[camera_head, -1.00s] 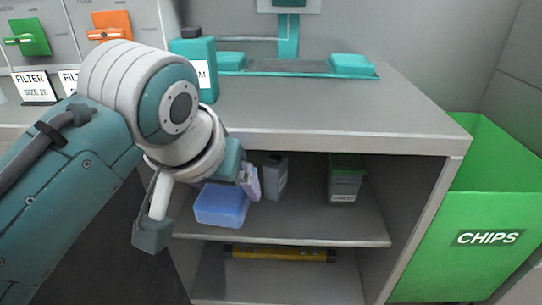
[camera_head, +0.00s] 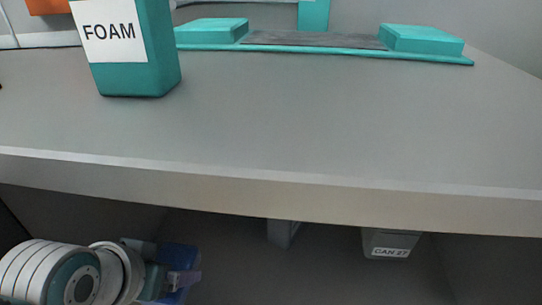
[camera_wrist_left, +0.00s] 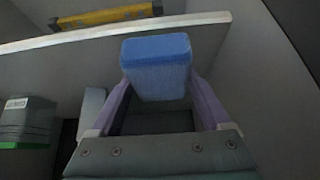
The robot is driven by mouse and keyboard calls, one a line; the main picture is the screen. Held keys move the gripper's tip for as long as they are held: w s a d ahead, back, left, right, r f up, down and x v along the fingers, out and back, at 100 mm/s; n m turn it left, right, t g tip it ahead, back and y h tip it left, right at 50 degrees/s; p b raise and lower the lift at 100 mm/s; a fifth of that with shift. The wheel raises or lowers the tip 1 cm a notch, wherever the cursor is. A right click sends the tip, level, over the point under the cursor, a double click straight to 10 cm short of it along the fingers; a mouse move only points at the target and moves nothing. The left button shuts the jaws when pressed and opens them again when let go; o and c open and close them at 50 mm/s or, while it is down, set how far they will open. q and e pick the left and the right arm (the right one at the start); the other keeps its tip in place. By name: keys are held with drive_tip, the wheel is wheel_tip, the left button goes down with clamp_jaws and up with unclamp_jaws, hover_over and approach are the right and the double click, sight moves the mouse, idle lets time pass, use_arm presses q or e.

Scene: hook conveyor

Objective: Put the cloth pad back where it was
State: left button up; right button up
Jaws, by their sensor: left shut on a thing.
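The blue, block-shaped cloth pad (camera_wrist_left: 157,68) is between the two purple fingers of my left gripper (camera_wrist_left: 160,88) in the left wrist view. The gripper is shut on it. In the head view the pad (camera_head: 178,257) shows at the lower left, below the bench top's front edge, partly hidden by the left gripper (camera_head: 187,279). I cannot tell whether the pad touches the shelf. My right gripper is in neither view.
The bench top (camera_head: 300,120) hangs over the compartment. Inside stand a grey bottle (camera_head: 282,233) and a labelled can (camera_head: 391,244), right of the gripper. A FOAM bottle (camera_head: 135,50) stands on top. A yellow bar (camera_wrist_left: 105,17) lies beyond the shelf edge (camera_wrist_left: 90,35).

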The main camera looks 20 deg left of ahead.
use_arm(q)
drive_tip(key=b, duration=0.7)
approach(209, 219)
drive_tip(key=shift+w+a+f, duration=0.2)
drive_tip(key=shift+w+f, duration=0.6)
drive_tip(key=shift+w, duration=0.2)
drive_tip(key=shift+w+a+r, duration=0.1)
drive_tip(key=shift+w+a, duration=0.05)
drive_tip(key=shift+w, duration=0.3)
drive_tip(key=shift+w+a, duration=0.1)
drive_tip(key=shift+w, duration=0.2)
wheel_tip(209, 219, down, 4)
drive_tip(key=b, duration=0.3)
drive_tip(key=shift+r, duration=0.15)
drive_tip(key=shift+s+r, duration=0.1)
drive_tip(key=shift+r, duration=0.05)
drive_tip(key=o, duration=1.1)
drive_tip(key=shift+o, duration=0.2)
